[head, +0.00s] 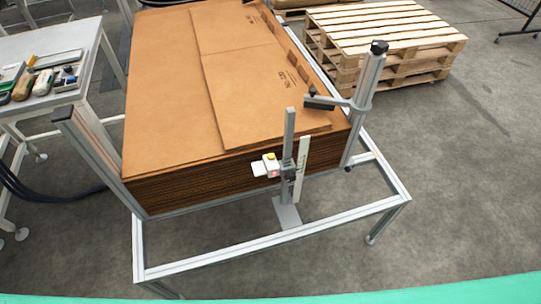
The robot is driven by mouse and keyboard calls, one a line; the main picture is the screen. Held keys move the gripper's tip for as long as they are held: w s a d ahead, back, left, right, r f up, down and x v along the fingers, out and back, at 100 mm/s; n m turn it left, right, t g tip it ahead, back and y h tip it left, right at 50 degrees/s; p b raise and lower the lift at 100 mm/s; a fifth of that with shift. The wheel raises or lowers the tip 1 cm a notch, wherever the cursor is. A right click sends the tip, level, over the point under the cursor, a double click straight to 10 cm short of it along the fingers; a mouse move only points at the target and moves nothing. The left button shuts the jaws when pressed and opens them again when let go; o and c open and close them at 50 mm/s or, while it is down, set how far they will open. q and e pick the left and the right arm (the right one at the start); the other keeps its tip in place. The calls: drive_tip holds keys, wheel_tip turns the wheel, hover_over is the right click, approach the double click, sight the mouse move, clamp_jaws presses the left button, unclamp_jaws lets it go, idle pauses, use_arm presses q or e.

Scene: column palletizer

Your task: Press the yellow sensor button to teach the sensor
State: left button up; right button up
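The sensor (265,168) is a small white box on a clamp on an upright metal post (289,155). The yellow button (269,157) sits on top of the sensor. A small red spot shows on the sensor's front, near its lower right. The post stands on a flat plate (286,214) at the near part of a metal frame. Neither of my grippers is in the head view, and nothing touches the button.
A tall stack of brown cardboard sheets (165,115) fills the metal frame (265,241) behind the sensor. An arm with a dark pad (323,103) reaches over the stack's right corner. A table (85,50) with tools stands left; wooden pallets (385,25) lie back right. Right floor is clear.

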drive_tip(key=shift+d, duration=0.2)
clamp_jaws()
drive_tip(key=shift+a, duration=0.25)
idle(0.3)
drive_tip(key=shift+d, duration=0.25)
idle(0.7)
